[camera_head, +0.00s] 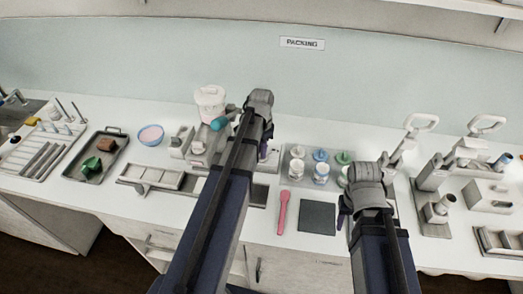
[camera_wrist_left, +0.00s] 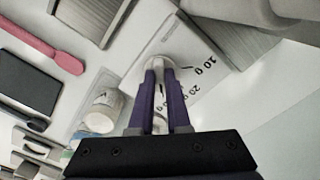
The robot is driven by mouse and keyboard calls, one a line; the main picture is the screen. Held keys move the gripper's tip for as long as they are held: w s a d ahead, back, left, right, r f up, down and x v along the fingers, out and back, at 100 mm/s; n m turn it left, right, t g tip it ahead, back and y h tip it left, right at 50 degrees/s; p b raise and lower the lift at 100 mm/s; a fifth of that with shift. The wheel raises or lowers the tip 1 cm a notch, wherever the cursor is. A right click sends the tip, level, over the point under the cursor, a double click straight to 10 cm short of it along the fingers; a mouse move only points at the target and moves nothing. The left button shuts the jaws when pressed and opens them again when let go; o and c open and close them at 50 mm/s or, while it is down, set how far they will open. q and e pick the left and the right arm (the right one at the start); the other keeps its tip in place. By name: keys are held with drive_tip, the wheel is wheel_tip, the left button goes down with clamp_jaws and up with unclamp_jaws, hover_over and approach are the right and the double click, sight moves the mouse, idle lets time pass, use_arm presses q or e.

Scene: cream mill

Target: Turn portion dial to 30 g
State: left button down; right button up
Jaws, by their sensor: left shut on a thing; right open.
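The portion dial (camera_wrist_left: 180,68) is a pale round knob on a white plate (camera_wrist_left: 222,84) in the left wrist view. The plate carries a clear "10 g" mark and further marks below it, partly hidden by a finger. My left gripper (camera_wrist_left: 166,78) is shut on the dial, with its purple fingers on either side of it. Where the dial points is hard to tell. In the head view my left gripper (camera_head: 264,150) is beside the mill (camera_head: 209,106), and my arm hides the dial. My right gripper (camera_head: 344,212) is open and empty at the right, over the counter.
A tray with several lidded jars (camera_head: 321,171) stands right of the left arm. A pink spatula (camera_head: 283,212) and a dark square mat (camera_head: 317,217) lie in front of it. Lever-handled devices (camera_head: 432,178) stand at the right. A pink-filled bowl (camera_head: 151,134) stands left of the mill.

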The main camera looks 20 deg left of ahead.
use_arm(q)
drive_tip(key=c, duration=0.9)
unclamp_jaws()
